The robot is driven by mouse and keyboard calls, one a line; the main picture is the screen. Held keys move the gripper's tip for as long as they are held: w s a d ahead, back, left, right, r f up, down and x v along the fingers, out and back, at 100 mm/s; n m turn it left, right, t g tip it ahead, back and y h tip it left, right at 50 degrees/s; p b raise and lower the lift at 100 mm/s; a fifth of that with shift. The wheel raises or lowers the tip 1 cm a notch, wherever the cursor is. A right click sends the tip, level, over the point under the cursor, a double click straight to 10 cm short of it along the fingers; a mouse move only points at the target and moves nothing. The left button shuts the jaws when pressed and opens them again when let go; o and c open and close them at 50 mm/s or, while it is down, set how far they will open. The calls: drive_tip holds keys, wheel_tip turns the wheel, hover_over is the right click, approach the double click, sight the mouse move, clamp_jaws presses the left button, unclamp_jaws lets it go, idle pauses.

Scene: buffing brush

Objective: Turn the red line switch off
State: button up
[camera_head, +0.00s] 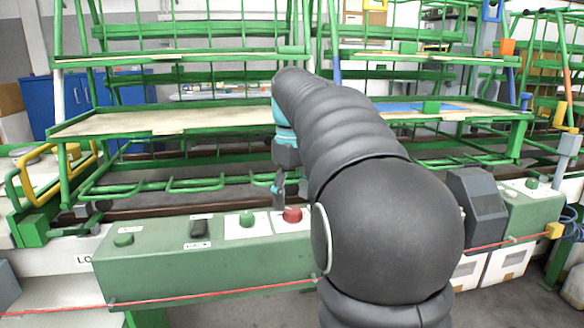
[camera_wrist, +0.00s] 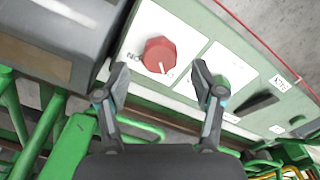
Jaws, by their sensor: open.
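The red line switch (camera_head: 292,214) is a round red knob on a white plate on top of the green control box (camera_head: 210,270). In the wrist view the red knob (camera_wrist: 158,52) shows a pale pointer mark on its lower edge, with "ON" lettering partly visible to its left. My gripper (camera_head: 278,190) is above the box, close to the knob, with its fingers pointing down. In the wrist view my gripper (camera_wrist: 158,88) has its two fingers spread apart, with nothing between them. The knob appears beyond the fingertips; contact is not visible. My arm hides the box's right part in the head view.
A green knob (camera_head: 246,217), a black switch (camera_head: 198,228) and another green knob (camera_head: 123,239) sit left of the red one. A dark grey housing (camera_head: 476,205) stands to the right. A red cord (camera_head: 210,292) runs along the front. Green racks stand behind.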

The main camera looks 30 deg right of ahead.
sight(292, 210)
wheel_tip(292, 210, up, 9)
drive_tip(key=shift+r, duration=0.2)
idle(0.6)
drive_tip(key=s+a+f+m+t, duration=0.1)
drive_tip(key=s+a+f+t, duration=0.1)
drive_tip(key=s+a+f, duration=0.3)
drive_tip(key=s+a+f+m+t, duration=0.1)
drive_tip(key=s+a+f, duration=0.3)
drive_tip(key=s+f, duration=0.5)
drive_tip(key=s+a+f+m+t, duration=0.1)
drive_tip(key=s+a+f+t, duration=0.1)
drive_tip(key=s+a+f, duration=0.3)
wheel_tip(292, 210, down, 4)
drive_tip(key=shift+s+a+f+t, duration=0.25)
drive_tip(key=shift+s+a+t, duration=0.05)
drive_tip(key=shift+s, duration=0.8)
